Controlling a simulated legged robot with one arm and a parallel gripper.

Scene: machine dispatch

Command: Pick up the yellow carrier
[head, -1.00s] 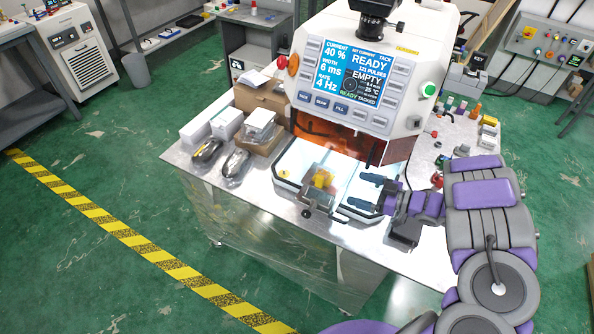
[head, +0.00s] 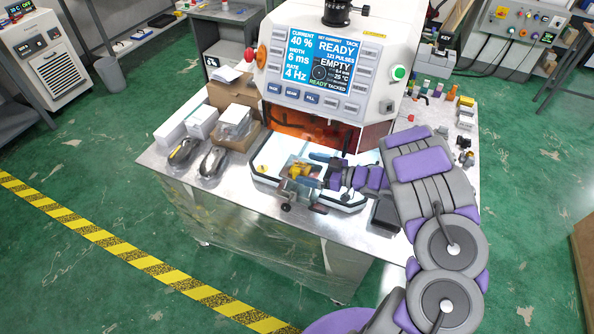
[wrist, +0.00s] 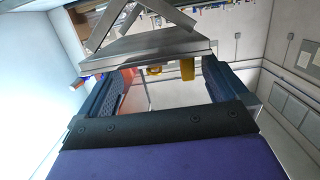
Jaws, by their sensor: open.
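The yellow carrier (head: 298,170) sits in the white tray (head: 265,172) at the front of the machine, beside a metal clamp (head: 297,190). My gripper (head: 312,170) reaches in from the right, with its open jaws at the carrier. In the wrist view, yellow parts of the carrier (wrist: 187,69) show beyond and between the two dark fingers of my gripper (wrist: 165,78). A grey metal piece (wrist: 150,50) crosses above them and hides part of the carrier. I cannot tell whether the fingers touch it.
The machine (head: 330,70) with its lit screen stands just behind the tray. Boxes (head: 232,97) and two bagged dark items (head: 197,158) lie to the left. Small coloured parts (head: 440,90) stand at the right of the table.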

